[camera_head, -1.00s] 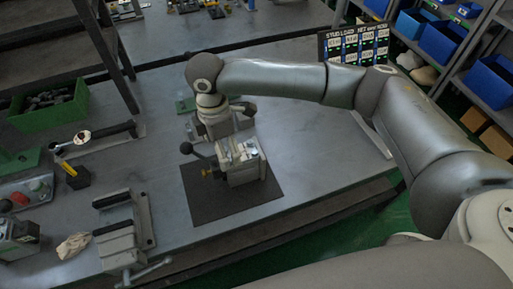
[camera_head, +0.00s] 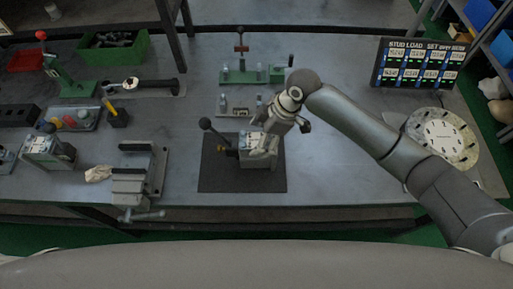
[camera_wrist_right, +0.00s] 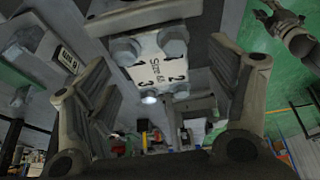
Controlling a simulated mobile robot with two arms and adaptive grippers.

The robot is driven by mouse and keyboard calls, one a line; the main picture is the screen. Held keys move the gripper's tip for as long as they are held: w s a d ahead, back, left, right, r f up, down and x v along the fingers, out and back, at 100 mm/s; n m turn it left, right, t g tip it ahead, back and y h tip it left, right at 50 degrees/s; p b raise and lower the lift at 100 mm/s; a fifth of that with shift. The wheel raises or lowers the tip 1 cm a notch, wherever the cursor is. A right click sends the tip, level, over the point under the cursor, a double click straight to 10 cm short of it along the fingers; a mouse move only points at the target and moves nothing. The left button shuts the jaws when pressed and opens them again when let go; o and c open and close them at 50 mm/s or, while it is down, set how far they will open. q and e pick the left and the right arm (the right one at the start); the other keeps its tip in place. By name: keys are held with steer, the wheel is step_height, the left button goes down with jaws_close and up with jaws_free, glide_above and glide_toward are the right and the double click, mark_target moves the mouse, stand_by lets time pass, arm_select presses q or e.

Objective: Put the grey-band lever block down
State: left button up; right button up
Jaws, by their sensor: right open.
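A lever block (camera_head: 254,158) stands upright on a dark mat (camera_head: 215,178) in the head view. Its black-knobbed lever leans out to the left, with a small yellow part at its base. Its band colour is too small to tell. There are visible gaps beside the face. My left gripper is out of view.
A vise (camera_head: 132,180) stands left of the mat at the bench front. A second lever block (camera_head: 48,152) is farther left. A green fixture (camera_head: 240,76) stands behind the mat. A round dial (camera_head: 442,138) and a sign (camera_head: 418,64) are at right. The bench right of the mat is clear.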

mark_target(256, 141)
steer(key=x, duration=0.1)
steer(key=p+x, duration=0.1)
steer(key=x, duration=0.2)
steer(key=shift+w+d+f+p, duration=0.15)
steer(key=shift+d+p, duration=0.1)
steer(key=shift+p, duration=0.15)
steer(key=shift+a+f, duration=0.15)
steer(key=shift+f, duration=0.3)
steer(key=shift+c, duration=1)
jaws_close()
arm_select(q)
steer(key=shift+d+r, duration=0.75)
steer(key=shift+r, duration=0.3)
arm_select(e)
steer(key=shift+w+r, duration=0.15)
steer(key=shift+r, duration=0.05)
